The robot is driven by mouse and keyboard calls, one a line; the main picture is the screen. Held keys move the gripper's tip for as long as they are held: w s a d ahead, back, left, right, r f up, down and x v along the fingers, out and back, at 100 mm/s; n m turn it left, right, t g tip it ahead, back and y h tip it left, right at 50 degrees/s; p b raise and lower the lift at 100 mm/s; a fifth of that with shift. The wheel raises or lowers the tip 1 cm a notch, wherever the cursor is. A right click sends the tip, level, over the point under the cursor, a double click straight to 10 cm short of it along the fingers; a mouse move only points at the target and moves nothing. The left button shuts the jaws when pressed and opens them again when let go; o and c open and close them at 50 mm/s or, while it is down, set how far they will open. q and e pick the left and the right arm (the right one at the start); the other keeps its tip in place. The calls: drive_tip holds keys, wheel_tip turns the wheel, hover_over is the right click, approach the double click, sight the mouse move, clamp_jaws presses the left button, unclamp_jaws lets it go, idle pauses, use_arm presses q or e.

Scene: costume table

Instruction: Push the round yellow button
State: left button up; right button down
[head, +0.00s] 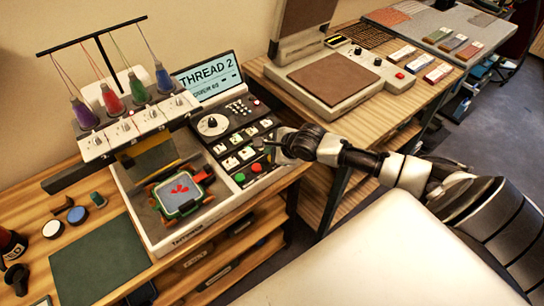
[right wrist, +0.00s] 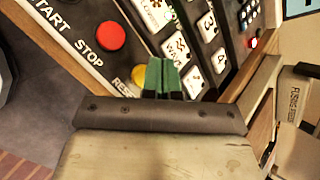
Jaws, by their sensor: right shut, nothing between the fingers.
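The round yellow button (right wrist: 138,75) shows in the right wrist view beside the "RESET" label, partly covered by my right gripper. My right gripper (right wrist: 161,78) is shut and empty, its green fingertips just right of the yellow button. I cannot tell whether they touch the panel. In the head view my right gripper (head: 275,145) is over the right edge of the machine's control panel (head: 218,146), and I cannot make out the yellow button there. My left gripper is not in view.
A red STOP button (right wrist: 110,36) lies close to the yellow one; it also shows in the head view (head: 256,167) beside a green button (head: 240,177). White numbered keys (right wrist: 194,81) are on the other side of the fingertips. A heat press (head: 340,80) stands on the table behind.

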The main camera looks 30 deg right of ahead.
drive_tip(key=shift+f, duration=0.2)
idle(0.3)
drive_tip(key=shift+f+p, duration=0.1)
drive_tip(key=shift+p, duration=0.2)
drive_tip(key=shift+f, duration=0.1)
drive_tip(key=shift+f, duration=0.45)
idle(0.6)
drive_tip(key=shift+r, duration=0.15)
drive_tip(key=shift+r+p, duration=0.7)
drive_tip(key=shift+p, duration=0.55)
wheel_tip(320, 180, up, 5)
drive_tip(key=p, duration=0.6)
drive_tip(key=shift+r, duration=0.1)
